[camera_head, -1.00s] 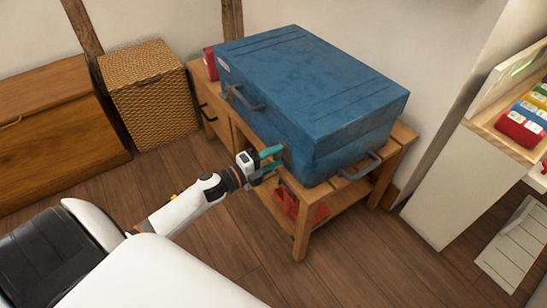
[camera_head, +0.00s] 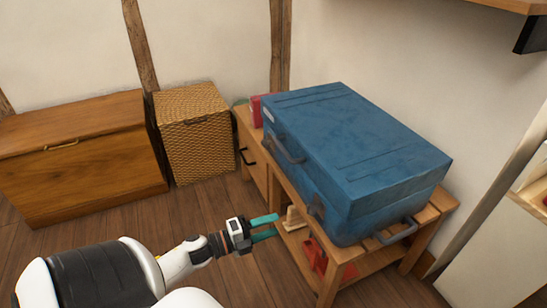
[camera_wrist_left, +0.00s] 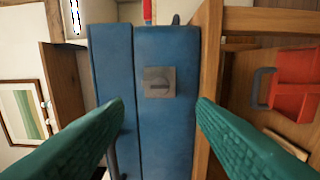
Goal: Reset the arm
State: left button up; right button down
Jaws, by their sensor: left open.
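My left gripper (camera_head: 265,228) is open and empty, with its two teal fingers apart. In the head view it is in front of the wooden bench, left of the blue case (camera_head: 350,150). In the left wrist view the fingers (camera_wrist_left: 160,125) frame the closed blue case (camera_wrist_left: 165,125), whose square grey latch (camera_wrist_left: 159,82) lies between and beyond them. The fingers look clear of the case in the head view. My right gripper is not in view.
The case rests on a wooden bench (camera_head: 262,175) with red items (camera_head: 318,258) on its lower shelf. A wicker basket (camera_head: 195,145) and wooden chest (camera_head: 75,160) stand along the wall to the left. Open floor (camera_head: 130,215) lies before them.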

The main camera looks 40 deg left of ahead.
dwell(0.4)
